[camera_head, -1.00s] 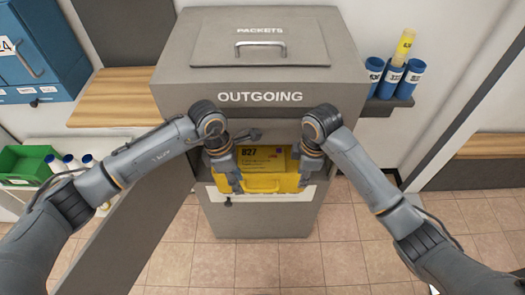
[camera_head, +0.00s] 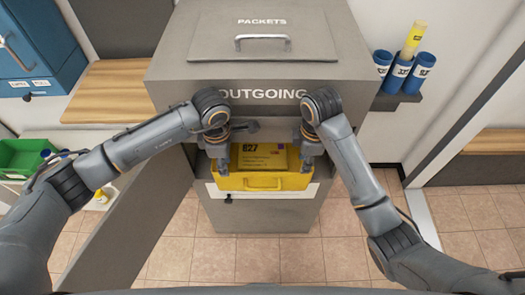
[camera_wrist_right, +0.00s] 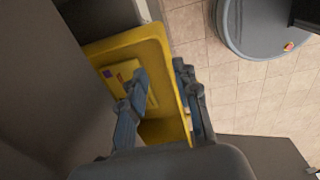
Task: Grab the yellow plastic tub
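The yellow tub (camera_head: 264,182) sits in the opening under the OUTGOING sign, with its front wall showing and a label marked 827 inside. My right gripper (camera_head: 307,160) is at the tub's right end, pointing down. In the right wrist view my right gripper (camera_wrist_right: 162,95) is open, its fingers on either side of the tub's rim (camera_wrist_right: 168,65), with a gap still visible. My left gripper (camera_head: 222,163) is at the tub's left end, pointing down. Its fingertips overlap the tub's edge, and I cannot tell whether they grip it.
The grey OUTGOING cabinet (camera_head: 262,70) rises around and above the tub. A grey door panel (camera_head: 135,230) stands open at the left. Blue cups (camera_head: 403,72) hold a yellow tube on a right-hand shelf. A green bin (camera_head: 22,157) is at the left. Tiled floor is clear below.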

